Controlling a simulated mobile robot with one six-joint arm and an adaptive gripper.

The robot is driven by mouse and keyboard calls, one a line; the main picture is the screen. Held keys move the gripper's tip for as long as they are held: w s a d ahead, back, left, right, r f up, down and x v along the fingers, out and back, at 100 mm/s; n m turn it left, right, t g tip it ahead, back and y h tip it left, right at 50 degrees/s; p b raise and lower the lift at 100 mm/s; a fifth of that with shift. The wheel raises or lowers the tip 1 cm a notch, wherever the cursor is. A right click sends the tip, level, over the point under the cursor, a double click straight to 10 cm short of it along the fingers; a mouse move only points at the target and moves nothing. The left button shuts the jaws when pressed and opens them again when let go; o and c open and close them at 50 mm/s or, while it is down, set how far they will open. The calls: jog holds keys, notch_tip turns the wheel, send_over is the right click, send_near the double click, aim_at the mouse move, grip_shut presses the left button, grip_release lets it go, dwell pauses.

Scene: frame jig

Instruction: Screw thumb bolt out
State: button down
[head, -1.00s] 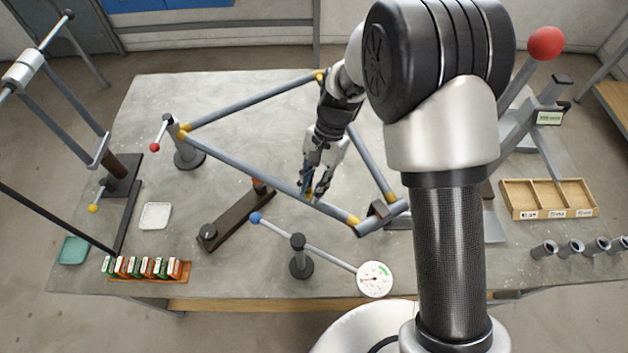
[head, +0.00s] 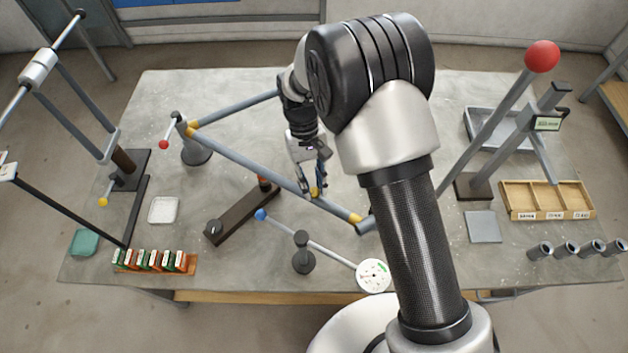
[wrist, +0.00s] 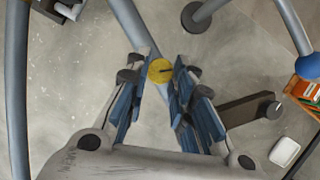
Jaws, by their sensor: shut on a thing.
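A yellow round thumb bolt (wrist: 160,71) with a dark slot-like mark on its face sits between my fingertips in the wrist view. In the head view a small bit of its yellow (head: 314,192) shows at the fingertips, by the near tube of the grey frame (head: 250,166). My gripper (head: 312,190) points down at this tube and is shut on the bolt. The tube (wrist: 130,25) runs under the bolt in the wrist view. The bolt's shank and any thread are hidden.
A dark bar fixture (head: 240,213) lies left of my gripper. A lever with a blue ball (head: 261,214) and a white dial (head: 373,275) stands in front. A post with a red ball (head: 542,56) leans at the right, near a wooden tray (head: 548,213).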

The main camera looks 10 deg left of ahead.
jog(key=n, duration=0.1)
jog(key=n+h, duration=0.1)
jog(key=n, duration=0.1)
jog(key=n+t, duration=0.1)
jog(key=shift+s+a+f+n+p, duration=0.1)
jog(key=shift+s+f+n+p, duration=0.05)
jog(key=shift+s+n+p, duration=0.2)
dwell(0.4)
jog(key=c, duration=1.3)
grip_release()
jog(key=shift+w, duration=0.1)
jog(key=shift+c, duration=0.2)
jog(key=shift+w+r, duration=0.1)
jog(key=shift+r, duration=0.1)
jog(key=v, duration=1.1)
jog(key=shift+a+r, duration=0.35)
